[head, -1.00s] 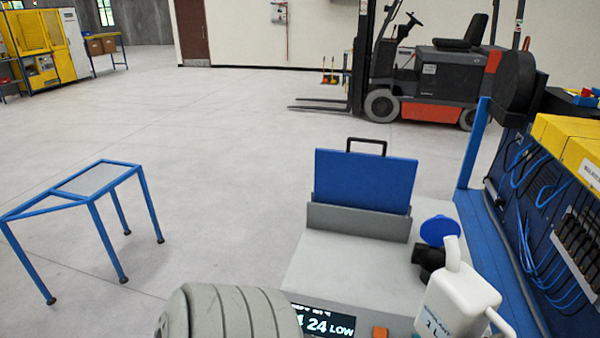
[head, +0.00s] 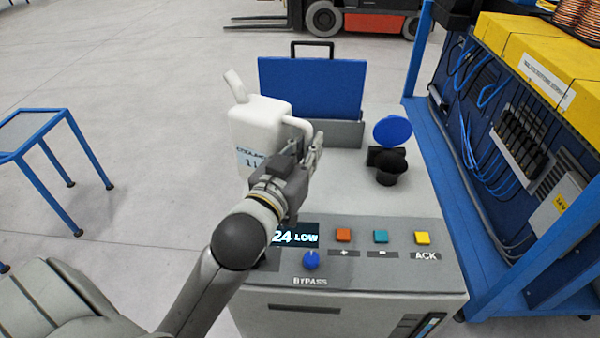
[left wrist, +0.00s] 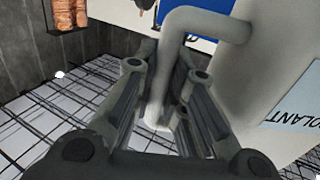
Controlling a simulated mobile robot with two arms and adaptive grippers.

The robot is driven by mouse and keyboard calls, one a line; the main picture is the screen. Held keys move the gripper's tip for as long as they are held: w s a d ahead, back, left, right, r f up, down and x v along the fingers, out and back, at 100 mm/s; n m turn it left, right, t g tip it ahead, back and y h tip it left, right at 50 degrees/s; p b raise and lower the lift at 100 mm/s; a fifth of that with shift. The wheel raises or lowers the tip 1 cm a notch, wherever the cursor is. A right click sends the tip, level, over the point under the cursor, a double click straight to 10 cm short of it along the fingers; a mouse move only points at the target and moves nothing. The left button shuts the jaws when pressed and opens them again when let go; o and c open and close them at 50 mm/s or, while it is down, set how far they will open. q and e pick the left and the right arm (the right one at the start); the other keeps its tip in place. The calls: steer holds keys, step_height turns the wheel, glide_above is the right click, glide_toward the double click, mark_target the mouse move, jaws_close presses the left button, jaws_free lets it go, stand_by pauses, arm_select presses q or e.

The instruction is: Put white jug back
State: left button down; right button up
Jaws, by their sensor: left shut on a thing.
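The white jug (head: 258,118) with a coolant label hangs over the left side of the grey machine in the head view. Its spout points up and to the left. My left gripper (head: 312,152) is shut on the jug's handle (head: 296,124). In the left wrist view the handle (left wrist: 180,60) passes between the fingers (left wrist: 160,110), and the jug body (left wrist: 285,70) fills the right side. Whether the jug's base touches anything is hidden by my arm. My right gripper is not in view.
The grey machine (head: 350,190) has a black filler neck (head: 387,168) with a raised blue cap (head: 392,131) and a blue panel (head: 311,88) behind. A blue-framed stand (head: 30,135) is at the left, with open floor between. A blue workbench (head: 500,240) borders the right.

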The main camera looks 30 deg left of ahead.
arm_select(q)
steer(key=w+f+p, duration=0.1)
steer(key=w+f, duration=1.1)
steer(key=w, duration=0.1)
steer(key=shift+w+a+f, duration=0.15)
steer(key=shift+w+f, duration=0.15)
steer(key=shift+w, duration=0.05)
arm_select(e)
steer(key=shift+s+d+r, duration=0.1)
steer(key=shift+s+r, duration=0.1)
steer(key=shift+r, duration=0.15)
arm_select(q)
steer(key=shift+f, duration=0.1)
steer(key=shift+f, duration=0.15)
steer(key=c, duration=1.5)
jaws_free()
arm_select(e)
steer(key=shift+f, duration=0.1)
